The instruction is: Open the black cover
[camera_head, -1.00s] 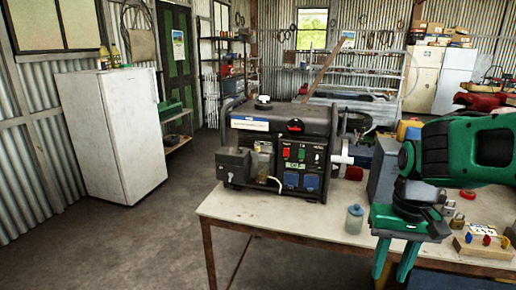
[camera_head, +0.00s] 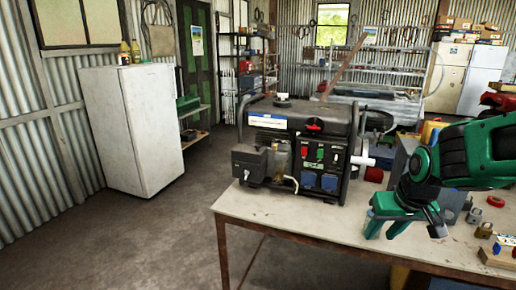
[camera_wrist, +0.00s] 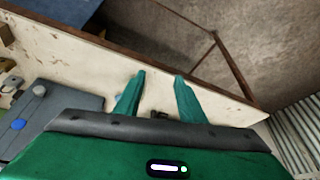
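A black generator (camera_head: 304,146) stands upright on the table. A black box-like cover (camera_head: 249,163) sits low on the left of its front face and looks shut; I cannot tell for certain that it is the task's cover. The front panel also has blue socket covers (camera_head: 329,183). My green gripper (camera_head: 382,234) is to the right of the generator, near the table's front edge, pointing down and apart from the generator. Its two fingers are spread with nothing held between them, as the wrist view (camera_wrist: 157,82) also shows. The generator is not recognisable in the wrist view.
The pale table (camera_head: 290,215) has bare room in front of the generator. A grey case (camera_wrist: 55,118) lies beside my gripper. Padlocks (camera_head: 484,230) and a wooden block (camera_head: 498,256) are at right. A white fridge (camera_head: 133,127) stands on the floor at left.

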